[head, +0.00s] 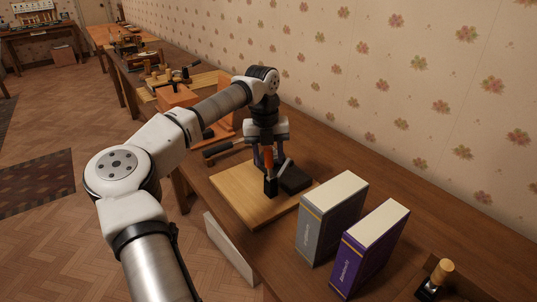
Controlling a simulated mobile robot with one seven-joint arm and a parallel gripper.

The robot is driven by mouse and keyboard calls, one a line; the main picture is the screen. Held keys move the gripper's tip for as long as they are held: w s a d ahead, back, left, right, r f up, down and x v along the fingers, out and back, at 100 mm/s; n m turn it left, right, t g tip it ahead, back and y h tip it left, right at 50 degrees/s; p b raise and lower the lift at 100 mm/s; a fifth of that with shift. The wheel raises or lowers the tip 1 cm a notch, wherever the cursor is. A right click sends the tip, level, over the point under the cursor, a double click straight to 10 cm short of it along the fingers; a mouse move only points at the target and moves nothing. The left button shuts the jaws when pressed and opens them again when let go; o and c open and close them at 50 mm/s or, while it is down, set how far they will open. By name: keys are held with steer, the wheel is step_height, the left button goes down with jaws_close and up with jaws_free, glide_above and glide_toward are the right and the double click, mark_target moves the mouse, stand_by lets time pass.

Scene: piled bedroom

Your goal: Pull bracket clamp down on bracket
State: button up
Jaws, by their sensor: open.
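A light wooden board (240,190) lies on the table and carries a dark clamp-like fixture. Its parts in view are an upright orange-red piece (268,158) with a black lower end (270,187) and a low black block (296,180) to the right. I cannot tell clearly which part is the clamp and which the bracket. My gripper (270,163) points down over the fixture with its jaws open, around or just beside the orange-red piece. Whether it touches is unclear. My gripper and wrist hide part of the fixture.
A grey book (331,222) and a purple book (369,252) stand right of the board. A bottle with a wooden top (436,280) is at the lower right. A black-handled tool (220,148) and orange boxes (178,98) lie behind my arm. The flowered wall borders the table.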

steer(key=shift+f, duration=0.1)
jaws_close()
stand_by(0.4)
steer(key=s+a+f+t+h+b, duration=0.1)
steer(key=a+t+h+b, duration=0.1)
steer(key=b, duration=0.4)
steer(key=s+a+f+t+h+b, duration=0.1)
steer(key=f+t+h+b, duration=0.1)
steer(key=h+b, duration=0.2)
steer(key=s+a+f+t+h+b, duration=0.2)
steer(key=h+b, duration=0.1)
steer(key=b, duration=0.6)
steer(key=shift+a+t, duration=0.3)
steer(key=h+b, duration=0.1)
steer(key=b, duration=0.1)
steer(key=f+t+h+b, duration=0.1)
steer(key=b, duration=0.1)
steer(key=shift+s+a+f+t, duration=0.1)
steer(key=shift+s+a+t, duration=0.1)
steer(key=shift+a+t, duration=0.1)
steer(key=shift+h, duration=0.3)
jaws_free()
